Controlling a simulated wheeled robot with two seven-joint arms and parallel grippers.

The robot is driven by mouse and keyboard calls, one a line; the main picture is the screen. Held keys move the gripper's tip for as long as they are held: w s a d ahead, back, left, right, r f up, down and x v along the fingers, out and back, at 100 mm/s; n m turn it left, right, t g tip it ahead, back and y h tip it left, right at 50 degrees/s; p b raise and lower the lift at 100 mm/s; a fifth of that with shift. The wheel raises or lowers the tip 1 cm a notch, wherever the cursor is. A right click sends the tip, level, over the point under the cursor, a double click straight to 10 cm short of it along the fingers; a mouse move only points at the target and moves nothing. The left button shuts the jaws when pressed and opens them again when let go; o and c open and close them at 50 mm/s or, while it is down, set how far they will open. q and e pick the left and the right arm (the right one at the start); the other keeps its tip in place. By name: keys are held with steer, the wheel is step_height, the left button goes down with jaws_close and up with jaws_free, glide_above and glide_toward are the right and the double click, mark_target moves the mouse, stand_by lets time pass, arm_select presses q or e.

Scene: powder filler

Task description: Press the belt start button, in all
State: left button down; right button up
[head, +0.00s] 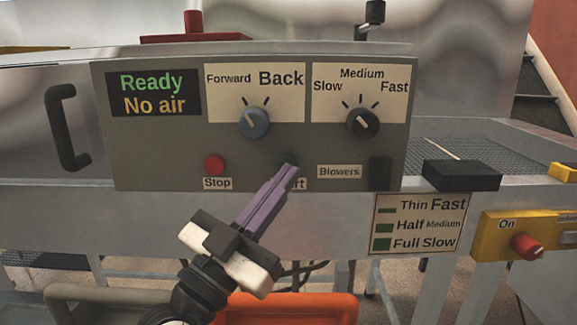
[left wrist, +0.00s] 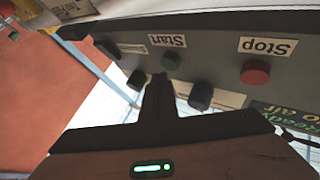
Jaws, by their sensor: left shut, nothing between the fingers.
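The grey control panel (head: 130,145) faces me in the head view. Its green belt start button (head: 288,159) is mostly hidden behind the tips of my left gripper (head: 289,172), which also cover part of the Start label. The left gripper is shut and empty, its purple fingers pointing up and right at the button. In the left wrist view, the start button (left wrist: 171,61) shows beside the upside-down Start label (left wrist: 167,41), just beyond the dark fingers (left wrist: 160,85). I cannot tell whether the tips touch it. My right gripper is not in view.
A red stop button (head: 214,165) is left of the fingers. A blue knob (head: 254,122) and a black knob (head: 362,123) are above. A black Blowers switch (head: 380,173) is to the right. The display (head: 154,93) reads "Ready" and "No air". A yellow box (head: 490,235) stands lower right.

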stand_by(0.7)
arm_select(q)
steer(key=shift+w, duration=0.4)
steer(key=shift+w, duration=0.5)
stand_by(0.6)
steer(key=shift+s, duration=0.9)
